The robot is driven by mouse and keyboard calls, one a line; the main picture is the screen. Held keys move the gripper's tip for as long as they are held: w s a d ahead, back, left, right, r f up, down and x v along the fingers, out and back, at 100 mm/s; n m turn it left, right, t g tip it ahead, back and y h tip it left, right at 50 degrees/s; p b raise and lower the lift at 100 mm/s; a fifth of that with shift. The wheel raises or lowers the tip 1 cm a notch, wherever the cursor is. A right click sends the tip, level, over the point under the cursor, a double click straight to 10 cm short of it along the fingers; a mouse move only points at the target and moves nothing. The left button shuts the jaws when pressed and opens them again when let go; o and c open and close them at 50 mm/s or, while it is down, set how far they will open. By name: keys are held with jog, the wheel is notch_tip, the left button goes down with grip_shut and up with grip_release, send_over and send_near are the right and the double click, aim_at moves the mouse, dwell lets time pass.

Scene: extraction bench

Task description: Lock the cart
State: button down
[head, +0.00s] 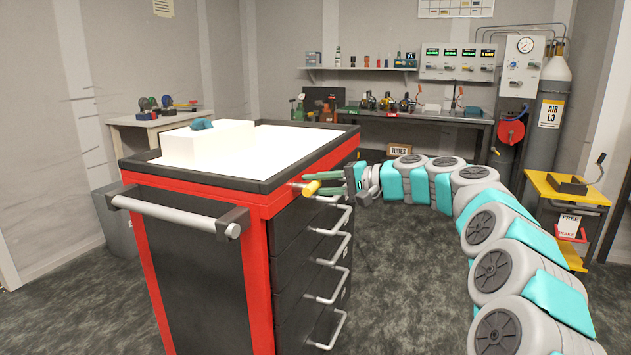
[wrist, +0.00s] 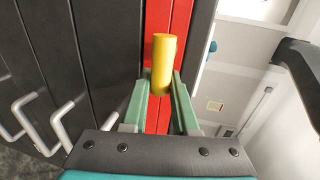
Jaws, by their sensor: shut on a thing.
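The cart (head: 190,265) is a red and black tool cart standing at the centre left in the head view. A yellow cylindrical handle (head: 311,187) sticks out near its top right front corner, above the drawers. My gripper (head: 322,183) reaches in from the right with green fingers shut around this handle. In the wrist view, the yellow handle (wrist: 163,55) stands between the two fingertips of my gripper (wrist: 160,83), in front of the red frame strip (wrist: 182,20). The handle's mount is hidden, and I cannot tell its lock position.
A grey push bar (head: 175,214) crosses the cart's front, and drawer pulls (head: 335,250) project on its right side. A white block (head: 208,146) with a teal item lies on top. A yellow stand (head: 565,190) is at the right. Dark floor is open beside the drawers.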

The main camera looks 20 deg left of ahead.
jog(key=shift+f, duration=0.1)
dwell(0.4)
jog(key=c, duration=0.7)
grip_release()
jog(key=shift+d, duration=0.15)
jog(key=b+v, duration=0.1)
jog(key=v, duration=0.6)
jog(key=shift+d, duration=0.25)
